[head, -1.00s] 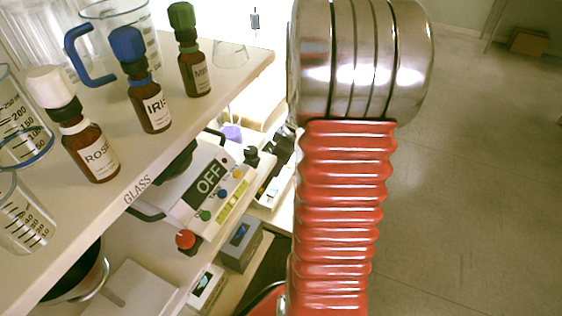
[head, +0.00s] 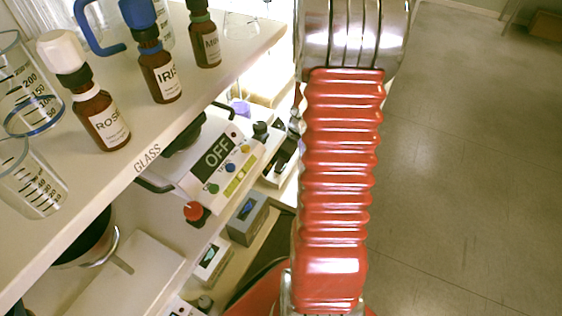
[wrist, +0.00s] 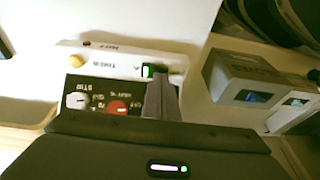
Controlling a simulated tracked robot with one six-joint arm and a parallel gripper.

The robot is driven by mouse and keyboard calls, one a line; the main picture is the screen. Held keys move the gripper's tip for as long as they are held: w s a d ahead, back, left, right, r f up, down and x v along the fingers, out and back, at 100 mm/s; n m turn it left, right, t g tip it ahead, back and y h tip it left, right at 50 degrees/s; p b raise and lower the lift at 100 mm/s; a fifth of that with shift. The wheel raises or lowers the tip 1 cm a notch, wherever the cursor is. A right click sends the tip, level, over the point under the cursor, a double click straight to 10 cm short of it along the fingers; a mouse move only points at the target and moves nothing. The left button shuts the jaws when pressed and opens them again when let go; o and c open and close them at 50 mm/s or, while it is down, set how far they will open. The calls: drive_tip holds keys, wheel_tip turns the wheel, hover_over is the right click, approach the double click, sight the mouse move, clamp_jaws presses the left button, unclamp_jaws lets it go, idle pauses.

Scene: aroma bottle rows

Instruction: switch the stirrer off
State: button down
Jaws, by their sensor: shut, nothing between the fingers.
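In the wrist view, the stirrer (wrist: 110,62) is a white unit with a black panel. The panel has a white knob (wrist: 77,101) under STIR lettering and a red knob (wrist: 117,107) beside it. A small switch with a green light (wrist: 147,71) sits at the panel's upper right corner. My gripper (wrist: 160,82) is shut and empty, its tips right beside this switch and partly covering it. I cannot tell whether they touch. In the head view my gripper is hidden behind my red arm.
A grey box with a blue screen (wrist: 252,96) stands right of the stirrer. In the head view, a shelf (head: 215,92) holds brown bottles and glass beakers. Open floor (head: 460,170) lies to the right.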

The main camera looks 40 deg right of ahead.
drive_tip(key=shift+a+f, duration=0.15)
drive_tip(key=shift+f, duration=0.1)
drive_tip(key=shift+s, duration=0.1)
drive_tip(key=shift+w+d, duration=0.25)
drive_tip(key=shift+d, duration=0.6)
drive_tip(key=shift+r, duration=0.1)
drive_tip(key=shift+w+r, duration=0.1)
drive_tip(key=shift+r, duration=0.4)
drive_tip(key=v, duration=1.3)
drive_tip(key=shift+w+a, duration=0.35)
